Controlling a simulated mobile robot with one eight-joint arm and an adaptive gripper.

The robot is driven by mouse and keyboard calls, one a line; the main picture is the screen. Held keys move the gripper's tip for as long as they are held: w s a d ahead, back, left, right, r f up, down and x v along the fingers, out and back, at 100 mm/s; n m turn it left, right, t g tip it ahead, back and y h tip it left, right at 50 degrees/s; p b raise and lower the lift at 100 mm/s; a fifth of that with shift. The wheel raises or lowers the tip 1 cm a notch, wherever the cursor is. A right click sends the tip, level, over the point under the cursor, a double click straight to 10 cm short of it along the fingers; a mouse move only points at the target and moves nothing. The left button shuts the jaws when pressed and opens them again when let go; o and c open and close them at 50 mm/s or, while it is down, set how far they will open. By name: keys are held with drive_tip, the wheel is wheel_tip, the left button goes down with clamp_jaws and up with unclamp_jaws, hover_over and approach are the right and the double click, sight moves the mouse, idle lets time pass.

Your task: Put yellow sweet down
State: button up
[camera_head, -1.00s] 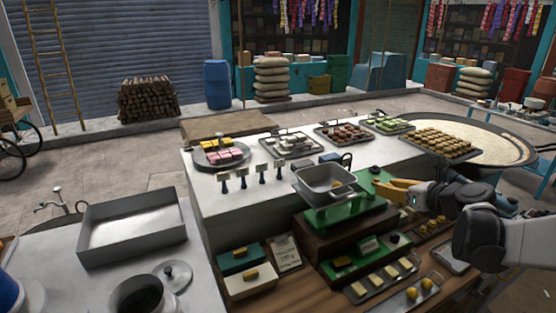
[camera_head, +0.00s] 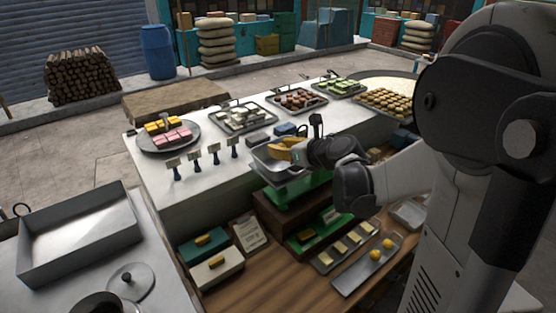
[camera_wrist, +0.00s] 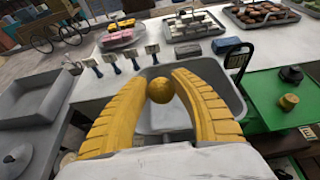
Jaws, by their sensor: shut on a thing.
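My gripper (camera_head: 278,147) has yellow fingers and is over the metal weighing pan (camera_head: 262,168), which sits on a green scale (camera_head: 298,190). In the wrist view my gripper (camera_wrist: 160,88) is shut on a round yellow sweet (camera_wrist: 160,90), held between the fingertips. The grey pan (camera_wrist: 165,122) lies beneath the sweet there; I cannot tell how large the gap is. My fingers and wrist hide part of the pan. In the head view the held sweet cannot be made out. Two other round yellow sweets (camera_head: 375,254) lie on a tray below the counter.
Small card holders (camera_head: 195,165) stand left of the pan. A dark upright handle (camera_wrist: 238,58) rises at its right rear. Trays of sweets (camera_head: 243,117) line the back of the white counter. A brass weight (camera_wrist: 288,102) sits on green at the right. My arm covers the right side.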

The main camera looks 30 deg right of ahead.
wheel_tip(320, 180, down, 4)
drive_tip(key=shift+w+a+f+b, duration=0.1)
drive_tip(key=shift+w+f+b, duration=0.05)
drive_tip(key=shift+b, duration=0.35)
